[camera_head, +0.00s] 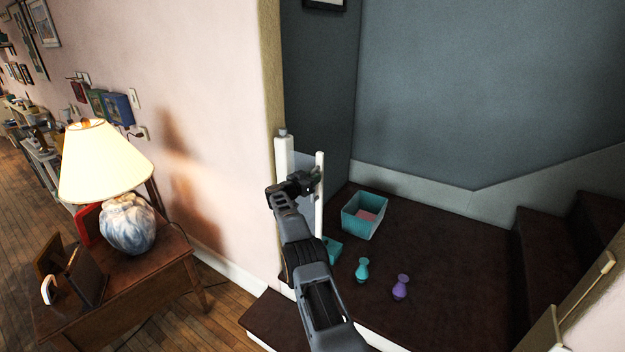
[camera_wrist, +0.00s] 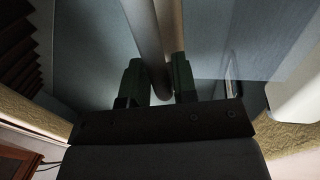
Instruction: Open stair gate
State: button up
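The stair gate stands at the left side of the stair opening. It shows a white wall post (camera_head: 284,160), a narrow greyish panel and a white upright end bar (camera_head: 319,200). The end bar is close to the post, and the opening to its right is clear of any panel. My gripper (camera_head: 312,180) is at the upper part of the end bar. In the wrist view, the pale bar (camera_wrist: 148,40) runs down between my two dark fingers (camera_wrist: 159,85), which close in on both sides of it. The exact contact is dark and partly hidden.
On the dark landing are a teal bin (camera_head: 362,222), a teal pin (camera_head: 362,270) and a purple pin (camera_head: 400,287). Stairs (camera_head: 545,255) rise at right. A wooden side table (camera_head: 150,300) with a lamp (camera_head: 110,175) stands left, by the pink wall.

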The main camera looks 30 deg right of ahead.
jog(key=shift+a+f, duration=0.1)
jog(key=shift+a, duration=0.2)
jog(key=b+v, duration=0.3)
jog(key=v, duration=1)
jog(key=shift+a, duration=0.2)
jog(key=shift+s, duration=0.1)
